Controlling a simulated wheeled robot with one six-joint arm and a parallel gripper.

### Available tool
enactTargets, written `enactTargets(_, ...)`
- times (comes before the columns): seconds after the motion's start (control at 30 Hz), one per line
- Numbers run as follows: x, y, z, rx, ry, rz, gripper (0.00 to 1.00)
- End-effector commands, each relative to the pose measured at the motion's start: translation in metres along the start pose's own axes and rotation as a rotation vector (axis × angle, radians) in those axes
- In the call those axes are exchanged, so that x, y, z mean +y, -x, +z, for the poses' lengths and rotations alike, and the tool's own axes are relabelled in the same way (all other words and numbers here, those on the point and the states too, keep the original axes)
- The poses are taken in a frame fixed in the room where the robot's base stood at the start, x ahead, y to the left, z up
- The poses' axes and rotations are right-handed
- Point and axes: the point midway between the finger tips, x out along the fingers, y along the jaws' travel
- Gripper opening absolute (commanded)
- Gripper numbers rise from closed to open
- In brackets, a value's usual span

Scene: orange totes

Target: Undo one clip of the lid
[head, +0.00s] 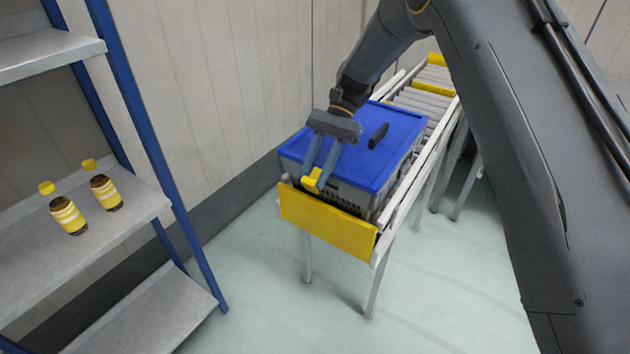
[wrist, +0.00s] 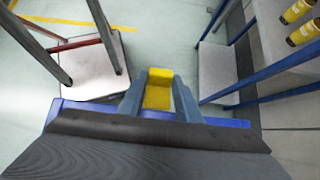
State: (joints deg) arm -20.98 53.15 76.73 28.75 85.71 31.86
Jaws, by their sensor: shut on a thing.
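A grey crate (head: 349,197) with a blue lid (head: 403,127) stands on the roller conveyor, and the lid lies on top of it. A black handle (head: 378,135) sits on the lid. A yellow clip (head: 312,181) is at the crate's near side, by the lid's edge. My gripper (head: 318,177) reaches down over that edge, and its fingers are shut on the clip. In the wrist view the yellow clip (wrist: 158,90) shows between the two fingertips, with the blue lid edge (wrist: 75,113) below it. The clip's hinge is hidden.
A yellow end plate (head: 325,224) closes the conveyor's near end, just in front of the crate. Free rollers (head: 428,100) lie behind the crate. A blue-posted shelf (head: 115,215) at the left holds two yellow-labelled bottles (head: 68,215). Bare floor lies between shelf and conveyor.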

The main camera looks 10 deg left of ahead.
Motion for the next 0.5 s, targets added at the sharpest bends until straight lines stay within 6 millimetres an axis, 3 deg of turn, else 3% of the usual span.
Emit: enactTargets(0.5,0.0,0.008,-0.0028,-0.349,-0.002,0.001,0.09)
